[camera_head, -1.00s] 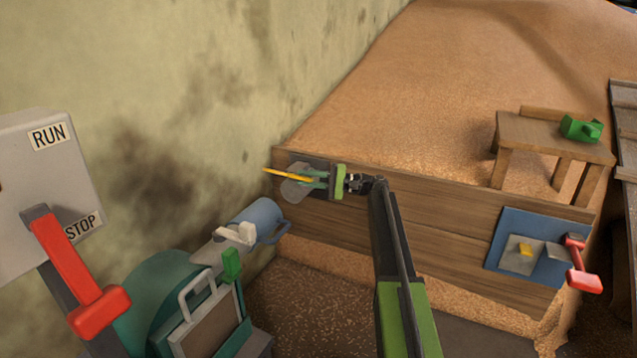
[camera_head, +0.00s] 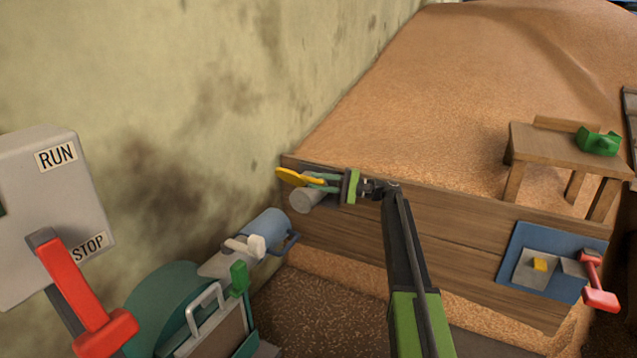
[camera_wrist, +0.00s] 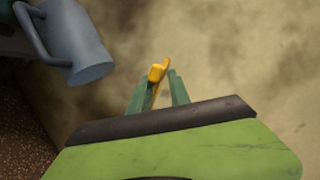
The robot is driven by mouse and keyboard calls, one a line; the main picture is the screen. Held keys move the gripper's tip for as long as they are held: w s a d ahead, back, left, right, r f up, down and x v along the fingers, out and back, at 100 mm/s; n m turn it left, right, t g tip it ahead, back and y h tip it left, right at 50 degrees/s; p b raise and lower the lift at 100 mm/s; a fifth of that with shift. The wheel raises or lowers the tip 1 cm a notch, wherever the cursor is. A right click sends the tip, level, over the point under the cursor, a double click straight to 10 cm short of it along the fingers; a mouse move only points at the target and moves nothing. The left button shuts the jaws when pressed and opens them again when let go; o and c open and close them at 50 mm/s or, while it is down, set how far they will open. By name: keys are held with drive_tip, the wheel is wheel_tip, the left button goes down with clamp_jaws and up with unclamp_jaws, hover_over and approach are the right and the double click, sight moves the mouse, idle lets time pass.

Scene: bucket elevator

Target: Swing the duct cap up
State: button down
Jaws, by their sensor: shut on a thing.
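A yellow piece, which looks like the duct cap (camera_head: 300,178), shows as a tilted oval near the wall, just above a short grey cylinder (camera_head: 305,200). My gripper (camera_head: 325,182) reaches in from the right at the end of my arm, its green fingers shut on the yellow piece. In the wrist view the yellow piece (camera_wrist: 158,75) stands up between the two fingertips (camera_wrist: 160,85), seen nearly edge-on. The fingers hide part of it in the head view. I cannot tell where it joins the cylinder.
A blue-grey cylinder with a handle (camera_head: 267,227) sits lower left. The RUN/STOP box (camera_head: 50,210) with its red lever (camera_head: 75,285) is at left. A plank wall (camera_head: 450,235) holds back grain (camera_head: 480,70). A blue panel (camera_head: 540,285) and a small wooden table (camera_head: 570,155) are at right.

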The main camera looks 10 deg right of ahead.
drive_tip(key=shift+w+a, duration=0.1)
drive_tip(key=shift+a, duration=0.2)
drive_tip(key=c, duration=1.4)
unclamp_jaws()
drive_tip(key=shift+d, duration=0.1)
drive_tip(key=b+v, duration=0.2)
drive_tip(key=v, duration=1.5)
drive_tip(key=shift+d, duration=0.15)
drive_tip(key=shift+f, duration=0.1)
